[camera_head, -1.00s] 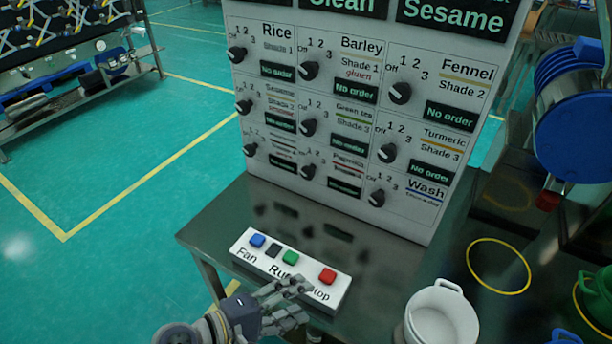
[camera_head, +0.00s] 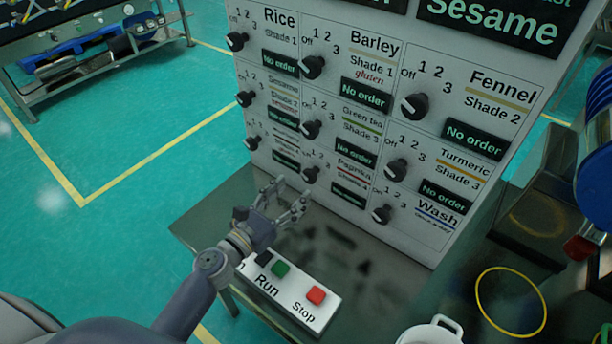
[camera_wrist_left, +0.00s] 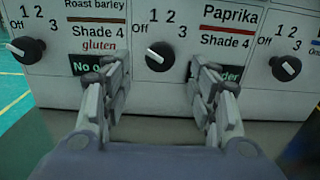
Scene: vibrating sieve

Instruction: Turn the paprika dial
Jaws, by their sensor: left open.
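The paprika dial (camera_head: 311,174) is a black round knob in the bottom row, middle column of the white panel (camera_head: 405,232). In the left wrist view the paprika dial (camera_wrist_left: 158,56) sits left of the Paprika label, its white mark pointing up-left towards Off. My left gripper (camera_head: 287,195) is open and empty, just in front of and below that dial. In the left wrist view its fingers (camera_wrist_left: 160,80) stand either side of the dial, apart from it. The right finger partly covers the order display. My right gripper is not in view.
The roast barley dial (camera_wrist_left: 28,50) and the wash dial (camera_wrist_left: 287,68) flank the paprika dial. A white pot (camera_head: 432,334) stands at the front.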

